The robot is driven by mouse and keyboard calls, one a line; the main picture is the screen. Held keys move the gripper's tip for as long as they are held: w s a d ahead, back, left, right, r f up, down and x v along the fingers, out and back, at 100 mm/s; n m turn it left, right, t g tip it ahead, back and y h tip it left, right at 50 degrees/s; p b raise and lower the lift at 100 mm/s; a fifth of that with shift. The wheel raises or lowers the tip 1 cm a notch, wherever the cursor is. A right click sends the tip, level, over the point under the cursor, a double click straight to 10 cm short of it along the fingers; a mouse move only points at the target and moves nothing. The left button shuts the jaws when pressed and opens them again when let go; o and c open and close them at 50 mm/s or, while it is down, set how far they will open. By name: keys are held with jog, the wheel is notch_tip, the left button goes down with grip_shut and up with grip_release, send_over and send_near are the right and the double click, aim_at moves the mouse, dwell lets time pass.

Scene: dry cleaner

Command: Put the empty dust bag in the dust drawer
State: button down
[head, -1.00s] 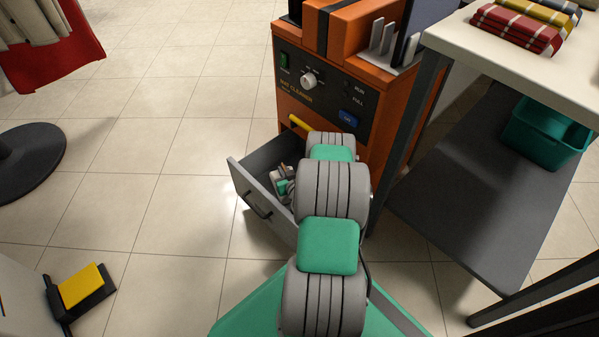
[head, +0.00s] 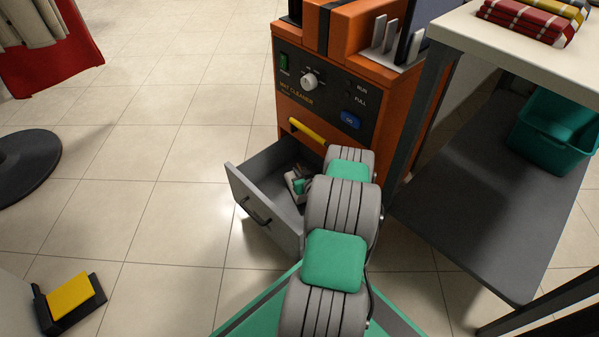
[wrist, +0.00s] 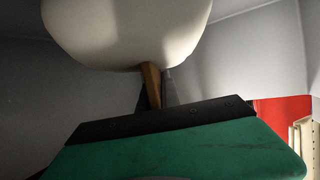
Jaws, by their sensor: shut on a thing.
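The grey dust drawer (head: 254,204) is pulled open at the lower front of the orange mat cleaner (head: 350,140). My gripper (head: 299,183) is down inside the open drawer, towards its right side, partly hidden by my arm. In the wrist view, a pale, rounded dust bag (wrist: 125,30) fills the top, with a narrow brown part below it at my gripper (wrist: 152,85). My gripper is shut on the bag. Grey drawer walls surround it. The bag cannot be made out in the head view, and whether it touches the drawer floor is unclear.
A table with a lower shelf (head: 470,205) stands close on the right, with a teal bin (head: 553,135) on it. A yellow handle (head: 307,132) sits above the drawer. A round dark base (head: 25,160) is at far left.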

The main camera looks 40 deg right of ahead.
jog(key=c, duration=1.6)
grip_release()
jog(key=shift+o, duration=0.2)
